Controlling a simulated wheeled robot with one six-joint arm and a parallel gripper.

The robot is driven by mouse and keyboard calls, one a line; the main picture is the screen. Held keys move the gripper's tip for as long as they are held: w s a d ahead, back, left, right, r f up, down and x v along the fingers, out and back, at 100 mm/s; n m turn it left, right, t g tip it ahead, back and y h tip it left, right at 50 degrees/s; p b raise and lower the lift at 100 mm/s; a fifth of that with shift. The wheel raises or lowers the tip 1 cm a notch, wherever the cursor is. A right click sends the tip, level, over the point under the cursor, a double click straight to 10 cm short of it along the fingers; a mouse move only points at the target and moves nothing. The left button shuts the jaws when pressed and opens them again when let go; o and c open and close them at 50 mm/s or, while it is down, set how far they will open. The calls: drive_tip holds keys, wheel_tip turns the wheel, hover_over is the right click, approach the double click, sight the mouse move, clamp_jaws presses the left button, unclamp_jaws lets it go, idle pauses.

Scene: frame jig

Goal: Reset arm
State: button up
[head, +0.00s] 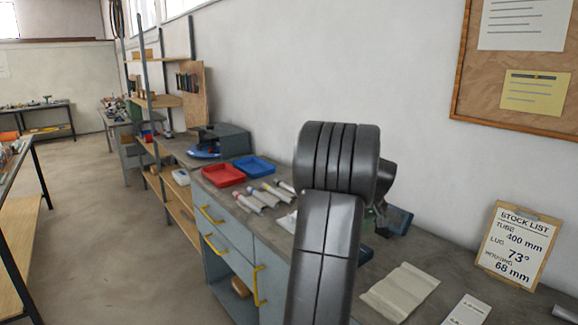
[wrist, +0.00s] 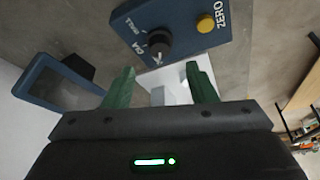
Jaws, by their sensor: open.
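My gripper (wrist: 161,88) shows in the wrist view, its two green fingers apart with nothing held between them. Beyond the fingertips is a blue box (wrist: 185,14) with a black knob (wrist: 158,43) and a yellow button (wrist: 206,23) marked ZERO. A white plate (wrist: 176,82) lies below the box, partly hidden by the fingers. In the head view my dark arm rises over the bench (head: 358,262) and hides most of my gripper.
A blue frame (wrist: 28,88) stands left of the fingers. On the bench are a red tray (head: 223,175), a blue tray (head: 255,165), several tubes (head: 262,198), a pale folded sheet (head: 400,291) and a stock list board (head: 518,244). The floor at left is clear.

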drive_tip(key=a+v, duration=0.1)
drive_tip(key=v, duration=0.6)
drive_tip(key=x, duration=0.9)
drive_tip(key=d+p+x, duration=0.1)
drive_tip(key=x, duration=0.3)
drive_tip(key=shift+w+f, duration=0.15)
drive_tip(key=shift+f, duration=0.15)
drive_tip(key=shift+w+a, duration=0.1)
drive_tip(key=shift+m+h+p, duration=0.3)
drive_tip(key=shift+m+p, duration=0.2)
drive_tip(key=shift+m, duration=0.3)
drive_tip(key=shift+a+f+m+h+p, duration=0.15)
drive_tip(key=shift+m+h+p, duration=0.45)
drive_tip(key=shift+m, duration=1.4)
drive_tip(key=shift+a+m+g+h+b, duration=0.1)
drive_tip(key=shift+m+g+h+b, duration=0.35)
drive_tip(key=shift+m, duration=1.1)
drive_tip(key=shift+a+m+g+h+p, duration=0.15)
drive_tip(key=shift+m+h, duration=0.6)
drive_tip(key=shift+m, duration=0.8)
drive_tip(key=b+v, duration=0.1)
drive_tip(key=v, duration=0.7)
drive_tip(key=shift+a+r, duration=0.1)
drive_tip(key=shift+r, duration=0.1)
